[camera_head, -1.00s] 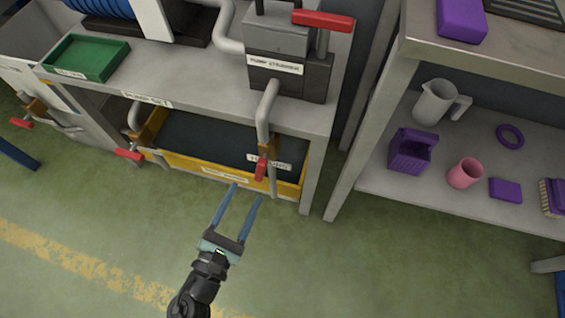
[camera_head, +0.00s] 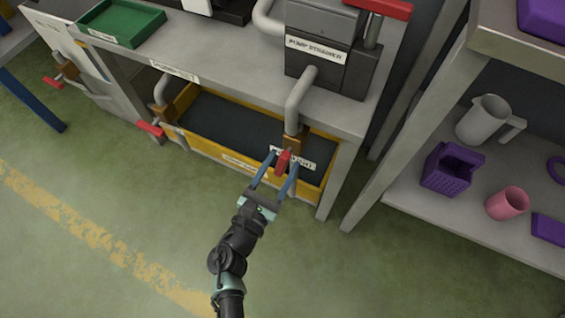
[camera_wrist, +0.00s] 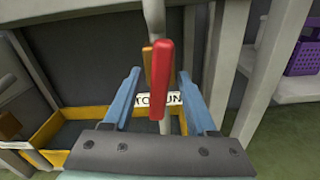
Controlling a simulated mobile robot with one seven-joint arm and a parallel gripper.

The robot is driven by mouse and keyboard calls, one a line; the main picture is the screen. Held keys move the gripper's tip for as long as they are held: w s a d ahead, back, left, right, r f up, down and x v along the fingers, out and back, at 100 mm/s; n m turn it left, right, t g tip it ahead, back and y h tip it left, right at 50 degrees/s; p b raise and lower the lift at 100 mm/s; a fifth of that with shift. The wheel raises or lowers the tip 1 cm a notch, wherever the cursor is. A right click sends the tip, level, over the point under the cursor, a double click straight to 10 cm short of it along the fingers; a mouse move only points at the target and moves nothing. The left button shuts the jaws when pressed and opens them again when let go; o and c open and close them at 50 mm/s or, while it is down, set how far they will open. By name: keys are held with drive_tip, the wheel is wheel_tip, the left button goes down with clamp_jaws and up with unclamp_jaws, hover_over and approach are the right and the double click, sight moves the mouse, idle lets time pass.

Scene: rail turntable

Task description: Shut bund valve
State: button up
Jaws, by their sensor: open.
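The valve with a red lever handle (camera_head: 283,162) hangs on a grey pipe (camera_head: 295,105) with a brass-coloured body (camera_head: 292,145), in front of the yellow bund tray (camera_head: 215,150). A label behind it, partly hidden, appears to read "TO BUND". The handle (camera_wrist: 160,80) points downward along the pipe in the wrist view. My gripper (camera_head: 280,160) is open, its two blue fingers on either side of the handle. In the wrist view my gripper (camera_wrist: 160,85) shows gaps between the handle and both fingers.
Two more red-handled valves stand left, one near the tray (camera_head: 150,130) and one farther off (camera_head: 54,82). The bench top (camera_head: 220,62) overhangs the tray. A shelf unit (camera_head: 440,215) with a jug and purple items stands right. Floor in front is clear.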

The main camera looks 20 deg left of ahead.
drive_tip(key=shift+w, duration=0.5)
clamp_jaws()
